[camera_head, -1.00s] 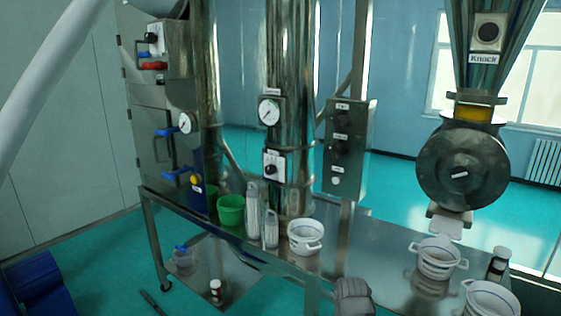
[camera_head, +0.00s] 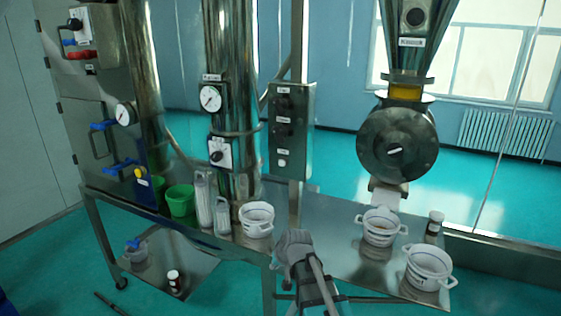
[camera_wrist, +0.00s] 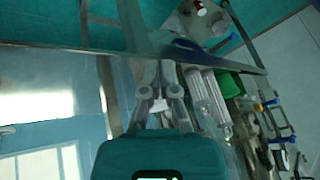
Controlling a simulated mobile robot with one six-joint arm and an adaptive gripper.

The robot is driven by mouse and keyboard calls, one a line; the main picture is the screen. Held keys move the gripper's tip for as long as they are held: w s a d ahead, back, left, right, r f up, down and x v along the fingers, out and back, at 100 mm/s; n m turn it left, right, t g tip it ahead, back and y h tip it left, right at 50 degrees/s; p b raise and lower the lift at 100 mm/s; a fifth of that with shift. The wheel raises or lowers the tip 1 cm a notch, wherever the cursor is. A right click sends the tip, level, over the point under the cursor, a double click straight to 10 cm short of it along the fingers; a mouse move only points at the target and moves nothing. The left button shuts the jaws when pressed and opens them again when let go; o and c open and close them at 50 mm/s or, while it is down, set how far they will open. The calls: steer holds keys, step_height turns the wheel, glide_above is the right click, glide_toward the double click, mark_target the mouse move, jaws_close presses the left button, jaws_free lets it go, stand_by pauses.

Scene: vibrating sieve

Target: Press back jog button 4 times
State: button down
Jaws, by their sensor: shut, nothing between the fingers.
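A steel control box (camera_head: 291,130) is fixed to a post in the middle of the head view. It has an upper dark knob (camera_head: 283,103), a lower dark knob (camera_head: 283,130) and a small white button (camera_head: 282,163) at the bottom. Their labels are too small to read, so I cannot tell which is the back jog button. My gripper (camera_head: 294,240) is shut and empty, below the box near the table's front edge, apart from the box. In the wrist view my gripper (camera_wrist: 160,85) points towards the bench; the control box is not clearly seen there.
A steel table (camera_head: 330,235) holds a green bucket (camera_head: 181,200), two pale bottles, and white pots, one of them close left of my gripper (camera_head: 256,221).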

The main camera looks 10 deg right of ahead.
mark_target(279, 163)
steer(key=w+d+r+m+t+p, duration=0.1)
steer(key=w+r+m+t+p, duration=0.1)
steer(key=w+r+t, duration=0.3)
steer(key=w+d+r+m+t+p, duration=0.1)
steer(key=w+r+m+t+p, duration=0.2)
steer(key=w+r, duration=1.1)
steer(key=w+t, duration=0.3)
steer(key=w, duration=0.3)
steer(key=shift+r+m, duration=0.25)
steer(key=shift+m, duration=0.05)
steer(key=shift+w+d, duration=0.1)
steer(key=w+d, duration=0.5)
steer(key=w, duration=0.2)
steer(key=shift+w+d, duration=0.6)
steer(key=shift+w, duration=0.05)
stand_by(2.0)
stand_by(0.4)
steer(key=shift+s+a, duration=0.55)
steer(key=shift+s, duration=0.2)
